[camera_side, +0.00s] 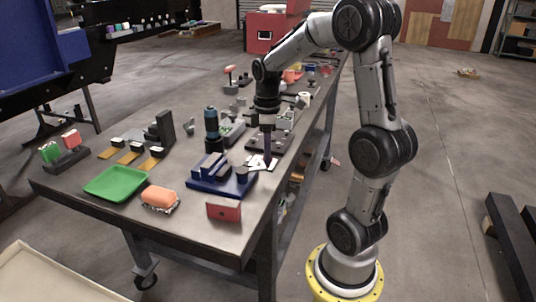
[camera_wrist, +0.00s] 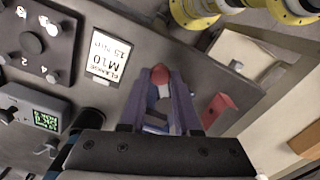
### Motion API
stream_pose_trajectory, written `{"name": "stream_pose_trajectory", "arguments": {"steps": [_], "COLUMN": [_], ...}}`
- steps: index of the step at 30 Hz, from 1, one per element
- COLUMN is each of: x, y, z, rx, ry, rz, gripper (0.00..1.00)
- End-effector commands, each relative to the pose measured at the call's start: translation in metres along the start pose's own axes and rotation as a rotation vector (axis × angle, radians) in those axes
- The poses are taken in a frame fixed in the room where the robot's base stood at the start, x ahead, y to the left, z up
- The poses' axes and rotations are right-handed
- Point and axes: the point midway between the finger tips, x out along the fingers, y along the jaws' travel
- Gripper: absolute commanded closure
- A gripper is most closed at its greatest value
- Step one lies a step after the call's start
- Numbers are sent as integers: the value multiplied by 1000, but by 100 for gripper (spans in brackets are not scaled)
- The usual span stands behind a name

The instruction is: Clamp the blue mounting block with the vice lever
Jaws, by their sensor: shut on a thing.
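A blue vice (camera_side: 222,186) with raised blue blocks on its base stands near the front right of the table. I cannot tell for sure which raised part is the mounting block. My gripper (camera_side: 267,163) points down just behind and right of the vice, low over the table. In the wrist view my gripper (camera_wrist: 160,80) is shut on a red rounded knob (camera_wrist: 159,74), which looks like the end of the vice lever. The lever's shaft and most of the vice are hidden behind the fingers and gripper body; only a blue and white bit shows between the fingers.
A red block (camera_side: 224,210) stands in front of the vice, near the table edge. A white printed card (camera_wrist: 108,57) lies beside the gripper. A dark blue cylinder (camera_side: 211,130) stands behind the vice. A green tray (camera_side: 116,183) and an orange object (camera_side: 160,198) are left.

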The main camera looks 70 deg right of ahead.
Motion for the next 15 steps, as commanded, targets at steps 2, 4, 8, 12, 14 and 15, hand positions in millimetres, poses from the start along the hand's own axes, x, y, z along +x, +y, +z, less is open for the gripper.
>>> {"name": "stream_pose_trajectory", "arguments": {"steps": [2,4,8,12,14,15], "x": [-2,-2,-2,-2,-2,-2], "y": [4,6,8,9,9,10], "z": [-2,-2,-3,-4,-4,-4], "rx": [-34,-58,-89,-106,-109,-110], "ry": [4,4,5,5,5,5], "rz": [8,9,9,9,9,10], "gripper": [100,100,100,100,100,100]}}
